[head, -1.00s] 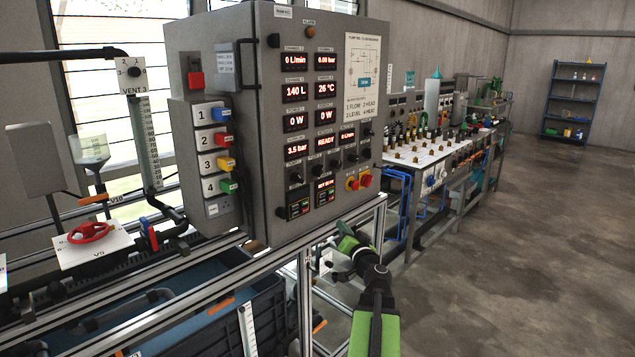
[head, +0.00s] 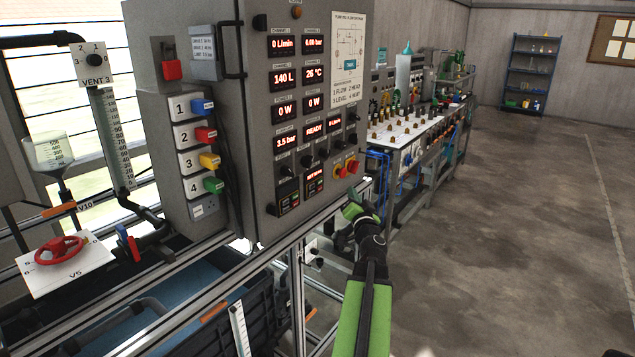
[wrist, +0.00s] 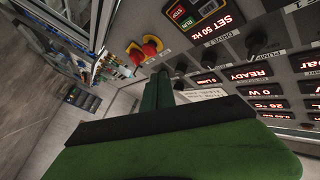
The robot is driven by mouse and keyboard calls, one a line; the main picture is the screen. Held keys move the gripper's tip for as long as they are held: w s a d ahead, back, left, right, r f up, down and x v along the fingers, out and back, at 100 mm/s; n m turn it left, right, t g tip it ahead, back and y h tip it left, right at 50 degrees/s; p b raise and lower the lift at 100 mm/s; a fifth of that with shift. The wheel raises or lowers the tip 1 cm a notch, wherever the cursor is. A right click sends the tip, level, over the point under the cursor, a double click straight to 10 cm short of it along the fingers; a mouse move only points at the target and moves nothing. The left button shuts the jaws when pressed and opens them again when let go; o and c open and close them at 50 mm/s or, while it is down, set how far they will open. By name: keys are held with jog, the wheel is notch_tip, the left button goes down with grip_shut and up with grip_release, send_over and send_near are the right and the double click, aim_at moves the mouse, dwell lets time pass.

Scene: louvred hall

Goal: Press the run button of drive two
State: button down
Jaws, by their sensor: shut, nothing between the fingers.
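The grey control cabinet (head: 235,130) carries two small drive keypads low on its front. The left keypad (head: 289,196) and the right keypad (head: 315,181) both have small coloured buttons; their drive numbers are too small to read. In the wrist view a keypad (wrist: 192,14) shows at the top, with a red and a green button beside a red "SET 50 Hz" display (wrist: 216,28). My gripper (head: 353,204) is right of and below the keypads, in front of the cabinet's lower right edge. Its green fingers (wrist: 158,90) are shut and empty, apart from the buttons.
Red and yellow mushroom buttons (head: 346,169) sit right of the keypads, close to my gripper. A row of black knobs (head: 308,160) lies above. The metal frame (head: 255,262) runs below the cabinet. A cluttered bench (head: 405,130) stands behind; the floor at right is clear.

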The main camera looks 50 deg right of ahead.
jog(key=w, duration=0.9)
dwell(1.9)
jog(key=shift+w, duration=0.4)
jog(key=shift+w, duration=0.35)
dwell(0.5)
jog(key=shift+s+a, duration=0.1)
jog(key=shift+s, duration=0.7)
jog(key=s, duration=0.5)
dwell(0.3)
